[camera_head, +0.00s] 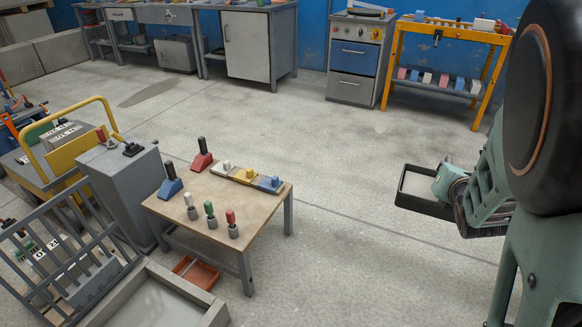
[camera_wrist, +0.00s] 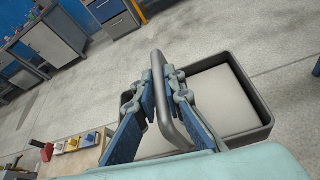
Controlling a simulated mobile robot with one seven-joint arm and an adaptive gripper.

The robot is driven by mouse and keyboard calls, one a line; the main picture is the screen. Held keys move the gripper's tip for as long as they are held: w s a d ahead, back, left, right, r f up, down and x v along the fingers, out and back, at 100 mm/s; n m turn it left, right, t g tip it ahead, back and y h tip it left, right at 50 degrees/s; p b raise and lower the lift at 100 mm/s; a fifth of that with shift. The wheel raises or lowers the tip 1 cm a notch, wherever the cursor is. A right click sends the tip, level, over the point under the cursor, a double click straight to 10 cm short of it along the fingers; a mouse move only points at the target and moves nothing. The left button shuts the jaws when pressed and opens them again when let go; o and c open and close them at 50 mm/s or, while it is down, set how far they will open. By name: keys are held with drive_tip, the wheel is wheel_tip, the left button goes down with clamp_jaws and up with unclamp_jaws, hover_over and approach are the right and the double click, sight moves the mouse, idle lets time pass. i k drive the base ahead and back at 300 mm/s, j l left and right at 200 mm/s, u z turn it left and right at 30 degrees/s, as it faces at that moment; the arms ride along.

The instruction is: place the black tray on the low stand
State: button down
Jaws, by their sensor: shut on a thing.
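My gripper (camera_head: 452,188) is at the right of the head view. In the wrist view its blue fingers (camera_wrist: 163,82) are shut on the upright handle of the black tray. The black tray (camera_head: 424,206) is a shallow rectangle with a dark rim and a pale inside. It hangs clear of the floor and looks nearly level; it also shows in the wrist view (camera_wrist: 245,136), partly hidden by the fingers. A low tan-topped stand with grey legs (camera_head: 262,207) is left of the tray, with open floor between. I cannot tell for certain that it is the task's low stand.
Red and blue levers, coloured knobs and a block strip (camera_head: 246,176) occupy much of the tan top. A grey cabinet (camera_head: 128,180), a barred rack (camera_head: 62,250) and a floor trough (camera_head: 150,300) crowd its left. Benches and a yellow-framed rack (camera_head: 393,62) line the back.

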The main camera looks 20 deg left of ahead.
sight(213, 198)
drive_tip(key=i+j+u, duration=0.1)
drive_tip(key=i, duration=0.25)
drive_tip(key=i+j+u, duration=0.15)
drive_tip(key=i+j, duration=0.35)
drive_tip(key=j, duration=0.15)
drive_tip(key=i+j+u, duration=0.1)
drive_tip(key=i+j, duration=0.3)
